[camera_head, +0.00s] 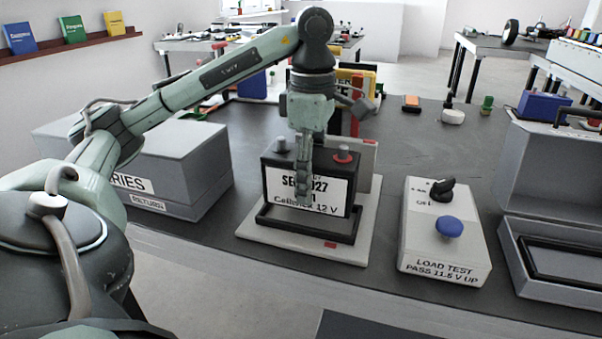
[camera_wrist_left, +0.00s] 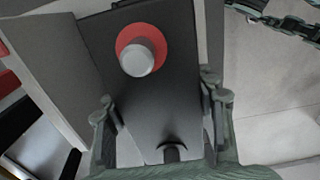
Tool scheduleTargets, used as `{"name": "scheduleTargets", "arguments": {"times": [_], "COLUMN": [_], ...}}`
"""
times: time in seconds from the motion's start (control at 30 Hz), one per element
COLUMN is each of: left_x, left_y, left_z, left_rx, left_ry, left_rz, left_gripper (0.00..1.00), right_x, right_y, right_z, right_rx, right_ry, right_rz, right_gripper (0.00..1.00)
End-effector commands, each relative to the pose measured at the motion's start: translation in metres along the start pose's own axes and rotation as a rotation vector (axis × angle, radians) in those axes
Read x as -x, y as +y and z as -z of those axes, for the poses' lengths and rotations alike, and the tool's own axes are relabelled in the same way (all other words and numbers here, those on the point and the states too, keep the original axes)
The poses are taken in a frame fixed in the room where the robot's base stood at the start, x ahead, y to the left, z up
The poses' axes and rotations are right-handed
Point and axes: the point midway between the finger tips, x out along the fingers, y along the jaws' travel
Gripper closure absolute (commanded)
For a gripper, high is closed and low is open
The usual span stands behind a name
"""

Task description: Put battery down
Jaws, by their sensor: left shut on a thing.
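The battery (camera_head: 336,188) is a dark box with a white label reading "Cellmek 12 V", a grey terminal and a red-ringed terminal. It stands upright over a black rectangular frame on a light base plate (camera_head: 364,222). I cannot tell whether its underside touches the frame. My left gripper (camera_head: 305,185) comes down from above and is shut on the battery. In the left wrist view, the fingers (camera_wrist_left: 163,122) lie on either side of the battery's dark top (camera_wrist_left: 165,85), with the red-ringed terminal beyond them. My right gripper is not in view.
A grey "LOAD TEST" box (camera_head: 440,238) with a black knob and blue button stands to the right. An open grey case (camera_head: 550,185) is at far right. A grey box marked "RETURN" (camera_head: 185,165) stands left, behind my arm.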

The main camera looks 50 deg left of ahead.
Motion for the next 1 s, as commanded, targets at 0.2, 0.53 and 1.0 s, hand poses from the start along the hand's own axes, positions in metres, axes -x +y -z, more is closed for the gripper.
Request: {"name": "scheduleTargets", "arguments": {"times": [0.2,0.53,1.0], "left_x": [-0.022,-0.036,-0.041], "left_y": [0.0,0.001,-0.001], "left_z": [0.001,0.0,0.0], "left_rx": [0.002,0.001,0.0], "left_ry": [0.0,-0.004,0.0], "left_rz": [-0.002,-0.006,0.001], "left_gripper": [1.0,1.0,0.24], "right_x": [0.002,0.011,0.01], "right_y": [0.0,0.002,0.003], "right_z": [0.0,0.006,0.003], "right_rx": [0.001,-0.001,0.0], "right_ry": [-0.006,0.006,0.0], "right_rz": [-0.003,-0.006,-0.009], "right_gripper": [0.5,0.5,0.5]}}
